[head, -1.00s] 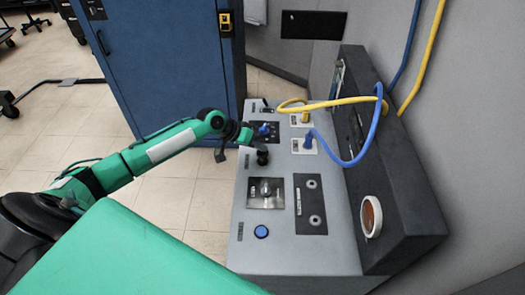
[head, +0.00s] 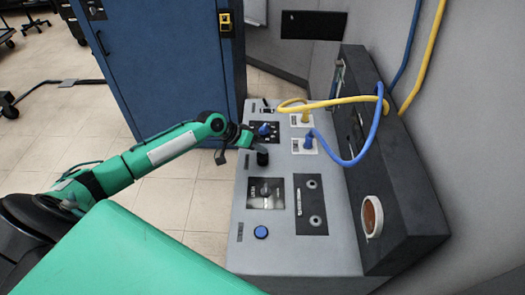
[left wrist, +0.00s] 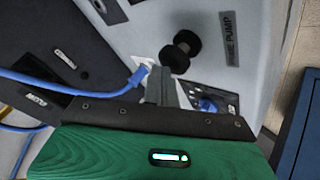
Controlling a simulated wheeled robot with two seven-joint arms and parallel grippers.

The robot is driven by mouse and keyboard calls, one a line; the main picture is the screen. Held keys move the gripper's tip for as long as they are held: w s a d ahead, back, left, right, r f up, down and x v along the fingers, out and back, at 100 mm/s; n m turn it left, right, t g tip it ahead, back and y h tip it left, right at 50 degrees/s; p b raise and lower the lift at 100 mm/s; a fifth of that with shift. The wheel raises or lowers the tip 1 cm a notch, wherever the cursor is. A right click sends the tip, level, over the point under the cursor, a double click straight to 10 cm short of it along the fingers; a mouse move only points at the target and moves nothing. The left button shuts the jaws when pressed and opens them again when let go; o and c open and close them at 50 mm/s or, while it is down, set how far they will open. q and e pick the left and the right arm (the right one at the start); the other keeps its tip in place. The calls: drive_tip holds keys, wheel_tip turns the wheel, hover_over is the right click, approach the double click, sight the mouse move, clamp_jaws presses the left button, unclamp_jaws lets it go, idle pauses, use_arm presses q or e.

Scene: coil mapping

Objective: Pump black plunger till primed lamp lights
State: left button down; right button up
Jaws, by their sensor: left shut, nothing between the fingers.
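The black plunger (head: 262,156) stands up from the grey sloped console, near its left edge. In the left wrist view the plunger (left wrist: 180,51) shows as a black knob on a stem beside the "PRIME PUMP" label (left wrist: 231,38). My left gripper (head: 250,146) is just above and behind the plunger in the head view. In the left wrist view its shut, empty fingers (left wrist: 158,80) point toward the plunger, seemingly apart from it. I cannot tell which part is the primed lamp or whether it is lit. My right gripper is out of view.
Blue (head: 352,158) and yellow (head: 340,101) cables arch over the console from sockets. A blue knob (head: 264,129) sits close to my left gripper. A blue button (head: 261,232) is at the near end. A blue cabinet (head: 160,60) stands behind.

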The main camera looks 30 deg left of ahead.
sight(259, 154)
use_arm(q)
drive_tip(key=shift+f, duration=0.6)
idle(0.3)
drive_tip(key=shift+r, duration=0.1)
drive_tip(key=shift+r+p, duration=1.45)
drive_tip(key=shift+r, duration=0.45)
wheel_tip(259, 154, up, 5)
drive_tip(key=p, duration=0.4)
